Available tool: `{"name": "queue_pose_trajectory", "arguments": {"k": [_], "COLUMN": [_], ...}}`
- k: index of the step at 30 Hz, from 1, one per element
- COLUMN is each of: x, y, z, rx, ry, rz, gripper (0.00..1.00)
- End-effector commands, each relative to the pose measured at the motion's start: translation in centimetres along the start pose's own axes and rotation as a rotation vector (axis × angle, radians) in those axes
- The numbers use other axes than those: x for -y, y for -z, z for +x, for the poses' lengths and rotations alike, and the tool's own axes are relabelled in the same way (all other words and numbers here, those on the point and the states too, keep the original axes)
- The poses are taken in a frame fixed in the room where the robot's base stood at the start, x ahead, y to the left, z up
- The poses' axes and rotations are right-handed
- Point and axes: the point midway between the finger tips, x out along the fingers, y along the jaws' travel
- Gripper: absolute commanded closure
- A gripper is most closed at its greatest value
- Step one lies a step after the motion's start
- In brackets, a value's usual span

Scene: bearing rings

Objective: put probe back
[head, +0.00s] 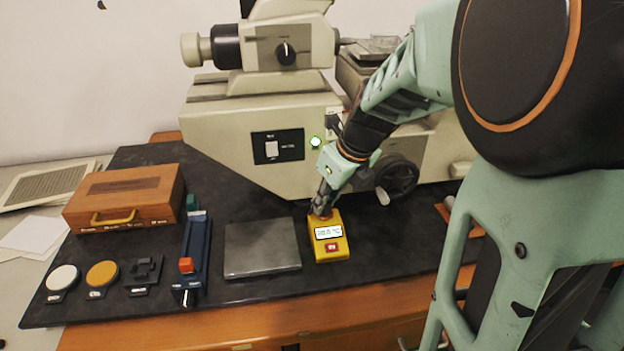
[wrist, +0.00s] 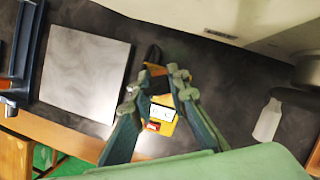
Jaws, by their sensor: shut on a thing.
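The yellow meter (head: 328,241) with a lit display and a red button lies on the dark bench top. It also shows in the wrist view (wrist: 160,127), between and below my fingers. My gripper (head: 322,208) points down at the meter's far end, shut on the probe. The rest of the probe is hidden by the fingers. I cannot tell whether the probe touches the meter.
A grey flat plate (head: 262,248) lies left of the meter. A blue vise-like fixture (head: 194,250), several small discs and blocks and a wooden case (head: 125,198) stand further left. The large beige machine (head: 250,140) rises behind. The bench's front edge is close.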

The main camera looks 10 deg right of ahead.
Motion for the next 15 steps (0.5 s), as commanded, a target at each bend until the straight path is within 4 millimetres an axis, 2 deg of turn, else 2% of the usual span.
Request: {"name": "queue_pose_trajectory", "arguments": {"k": [15], "x": [-0.01], "y": [0.2], "z": [0.5], "rx": [0.0], "ry": [0.0], "rz": [0.0], "gripper": [1.0]}}
